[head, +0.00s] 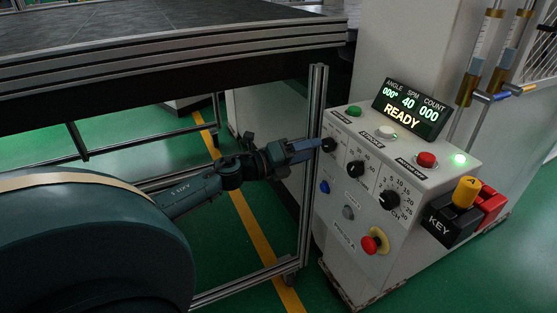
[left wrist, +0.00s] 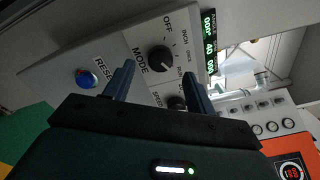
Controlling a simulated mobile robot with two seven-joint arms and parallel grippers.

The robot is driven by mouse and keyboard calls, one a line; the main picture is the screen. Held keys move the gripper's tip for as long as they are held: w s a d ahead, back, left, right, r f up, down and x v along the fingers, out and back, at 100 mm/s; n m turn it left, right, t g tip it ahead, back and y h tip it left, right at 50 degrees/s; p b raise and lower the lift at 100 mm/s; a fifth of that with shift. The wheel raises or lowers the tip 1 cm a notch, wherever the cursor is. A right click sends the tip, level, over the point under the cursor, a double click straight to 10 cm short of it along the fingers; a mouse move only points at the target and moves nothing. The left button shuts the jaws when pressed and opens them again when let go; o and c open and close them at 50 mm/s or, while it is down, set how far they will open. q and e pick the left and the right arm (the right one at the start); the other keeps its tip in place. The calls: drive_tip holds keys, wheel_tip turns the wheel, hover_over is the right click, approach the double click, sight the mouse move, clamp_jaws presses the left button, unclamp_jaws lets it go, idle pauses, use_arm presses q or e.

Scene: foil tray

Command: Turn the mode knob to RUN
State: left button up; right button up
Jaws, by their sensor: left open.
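The mode knob (head: 329,146) is a black round knob at the left end of the control panel's sloping face. In the left wrist view the knob (left wrist: 160,59) sits beside the word MODE, with OFF, INCH and other small labels around it. I cannot tell for sure which label its pointer faces. My left gripper (head: 317,145) is at the knob, its fingers pointing at the panel. In the left wrist view its fingers stand apart on either side of the knob, with gaps showing; contact is not visible. My right gripper is in neither view.
Two more black knobs (head: 355,169) (head: 389,200) sit to the right. A blue RESET button (left wrist: 86,78) is near the gripper. The display (head: 409,108) reads READY. A red-and-yellow stop button (head: 374,241) and key block (head: 452,222) are farther right. A metal post (head: 313,150) stands close to my wrist.

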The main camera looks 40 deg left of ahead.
use_arm(q)
drive_tip(key=v, duration=0.8)
drive_tip(key=shift+s, duration=0.25)
drive_tip(key=shift+a, duration=0.15)
